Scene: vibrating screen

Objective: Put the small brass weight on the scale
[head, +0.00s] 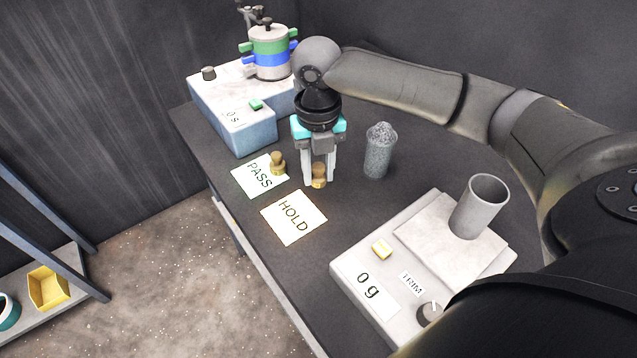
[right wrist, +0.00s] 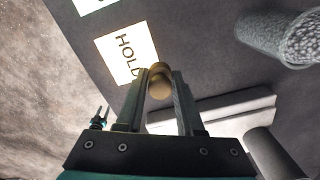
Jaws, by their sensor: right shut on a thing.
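My right gripper (head: 319,180) points down at the dark bench, shut on a brass weight (head: 319,170) between its fingertips. The weight also shows between the fingers in the right wrist view (right wrist: 160,82). Whether it touches the bench is hard to tell. A second brass weight (head: 278,163) stands at the edge of the PASS card (head: 256,178). The white scale (head: 345,265) at the front right reads 0 g. A grey cup (head: 478,208) stands on its plate (head: 440,240). My left gripper is not in view.
A HOLD card (head: 294,217) lies in front of my right gripper. A grey container heaped with granules (head: 377,152) stands to its right. A blue-and-white machine (head: 232,110) with a banded sieve stack (head: 271,52) is at the back left. A shelf with a yellow bin (head: 48,288) is at lower left.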

